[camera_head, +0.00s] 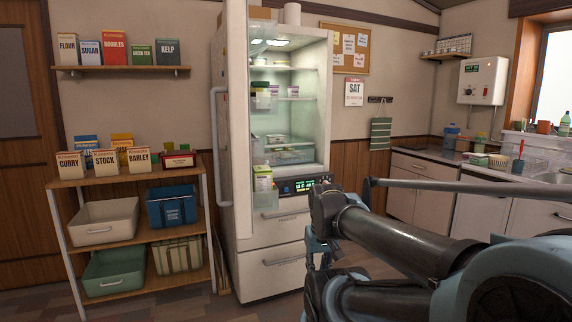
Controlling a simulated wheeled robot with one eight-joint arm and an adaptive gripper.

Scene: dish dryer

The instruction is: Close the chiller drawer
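A tall pale fridge (240,150) stands in the middle with its lit upper compartment open to view. Below that compartment is a drawer front with a handle (288,211) and a small label too small to read. Under it is a lower drawer (275,274) with a horizontal handle. A clear drawer (292,157) sits inside the compartment. I cannot tell surely which one is the chiller drawer or how far it stands out. My gripper (318,256) is in front of the fridge's lower right side, mostly hidden behind my arm; its fingers are unclear.
A wooden rack (150,245) with food boxes and bins stands left of the fridge. A shelf (120,70) with boxes hangs above it. A counter (425,158) with cabinets and a sink runs along the right. Some floor shows before the rack.

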